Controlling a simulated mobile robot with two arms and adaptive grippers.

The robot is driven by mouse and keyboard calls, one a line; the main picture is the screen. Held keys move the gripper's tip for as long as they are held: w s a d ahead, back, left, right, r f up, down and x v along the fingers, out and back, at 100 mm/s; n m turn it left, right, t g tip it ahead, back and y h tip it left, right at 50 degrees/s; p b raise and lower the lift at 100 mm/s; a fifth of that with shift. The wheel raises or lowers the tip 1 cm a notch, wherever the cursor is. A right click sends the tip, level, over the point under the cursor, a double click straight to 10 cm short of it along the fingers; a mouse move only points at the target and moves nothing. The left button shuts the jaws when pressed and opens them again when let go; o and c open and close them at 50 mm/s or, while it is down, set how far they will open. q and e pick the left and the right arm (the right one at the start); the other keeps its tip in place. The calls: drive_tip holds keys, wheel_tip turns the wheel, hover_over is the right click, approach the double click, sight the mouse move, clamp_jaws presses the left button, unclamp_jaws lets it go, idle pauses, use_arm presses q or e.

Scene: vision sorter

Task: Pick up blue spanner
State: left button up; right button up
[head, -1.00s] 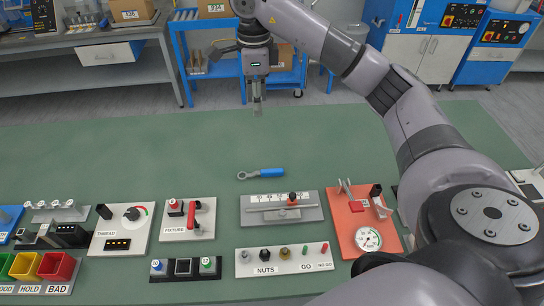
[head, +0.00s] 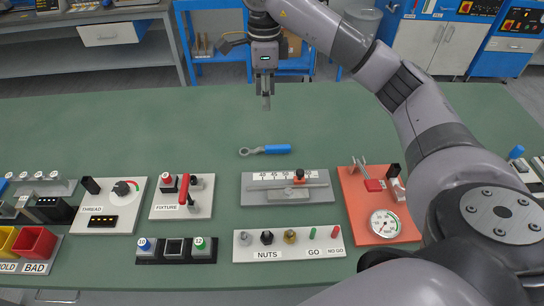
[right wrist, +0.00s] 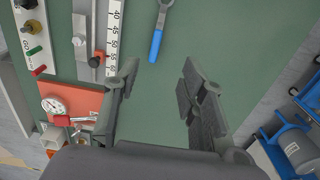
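The blue spanner (head: 266,150) lies flat on the green table (head: 160,125), its grey ring end to the left and its blue handle to the right. It also shows in the right wrist view (right wrist: 157,38), near the top, with the handle end toward the gripper. My right gripper (head: 266,100) hangs over the table behind the spanner, apart from it. In the right wrist view (right wrist: 160,100) its fingers are spread wide with nothing between them. My left gripper is not in view.
In front of the spanner stand a grey scale fixture (head: 287,197), an orange gauge board (head: 379,232), a white nuts board (head: 289,243) and a fixture board (head: 182,207). The table around the spanner is clear.

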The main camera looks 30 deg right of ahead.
drive_tip(key=p, duration=0.1)
hover_over(266, 146)
wheel_tip(266, 146, down, 12)
drive_tip(key=shift+d+f, duration=0.1)
drive_tip(key=shift+a+f+p, duration=0.15)
drive_tip(key=shift+f+p, duration=0.25)
drive_tip(key=shift+f, duration=0.95)
drive_tip(key=shift+a+f+p, duration=0.15)
drive_tip(key=shift+f+p, duration=0.25)
drive_tip(key=shift+f, duration=0.9)
drive_tip(key=shift+c, duration=0.4)
clamp_jaws()
